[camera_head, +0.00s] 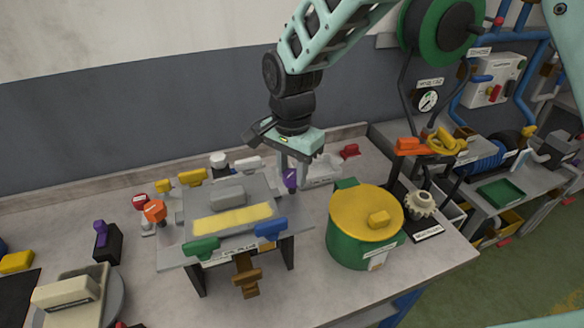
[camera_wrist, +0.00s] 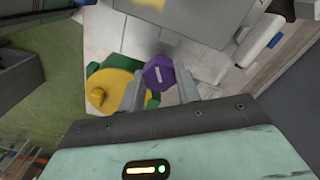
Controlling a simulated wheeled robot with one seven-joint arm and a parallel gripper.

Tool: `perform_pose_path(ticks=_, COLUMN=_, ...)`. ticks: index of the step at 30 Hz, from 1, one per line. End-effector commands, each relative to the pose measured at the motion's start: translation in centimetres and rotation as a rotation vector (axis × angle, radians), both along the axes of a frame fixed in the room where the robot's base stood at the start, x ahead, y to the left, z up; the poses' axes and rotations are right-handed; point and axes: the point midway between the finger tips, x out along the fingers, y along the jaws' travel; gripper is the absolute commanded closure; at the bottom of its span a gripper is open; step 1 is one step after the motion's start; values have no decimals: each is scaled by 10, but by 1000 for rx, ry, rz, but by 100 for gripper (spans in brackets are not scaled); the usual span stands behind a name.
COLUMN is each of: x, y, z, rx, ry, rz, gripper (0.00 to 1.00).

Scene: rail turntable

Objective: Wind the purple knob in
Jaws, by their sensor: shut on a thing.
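The purple knob (camera_head: 290,180) is at the right edge of a raised grey fixture plate (camera_head: 172,232). My gripper (camera_head: 292,168) reaches down from above and is shut on it. In the wrist view the purple knob (camera_wrist: 158,75) is a faceted piece with a pale mark, between the two grey fingertips (camera_wrist: 160,90). The knob's stem and its contact with the plate are hidden by the fingers. A second purple piece (camera_head: 100,232) stands on a black block at the left, apart from my gripper.
A green pot with a yellow lid (camera_head: 366,213) stands close at the right. Bare bench shows in front.

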Motion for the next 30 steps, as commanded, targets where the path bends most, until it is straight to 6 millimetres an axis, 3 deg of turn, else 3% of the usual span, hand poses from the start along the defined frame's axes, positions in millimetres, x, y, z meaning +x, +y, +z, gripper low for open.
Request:
perform_pose_path(ticks=13, x=2, y=0, z=2, rx=2, ry=-5, rz=-11, gripper=90)
perform_pose_path(ticks=14, x=2, y=0, z=2, rx=2, ry=-5, rz=-11, gripper=65)
perform_pose_path(ticks=16, x=1, y=0, z=2, rx=2, ry=-5, rz=-11, gripper=45)
perform_pose_path(ticks=26, x=1, y=0, z=2, rx=2, ry=-3, rz=-10, gripper=45)
perform_pose_path(ticks=30, x=1, y=1, z=15, rx=4, ry=-5, rz=-10, gripper=45)
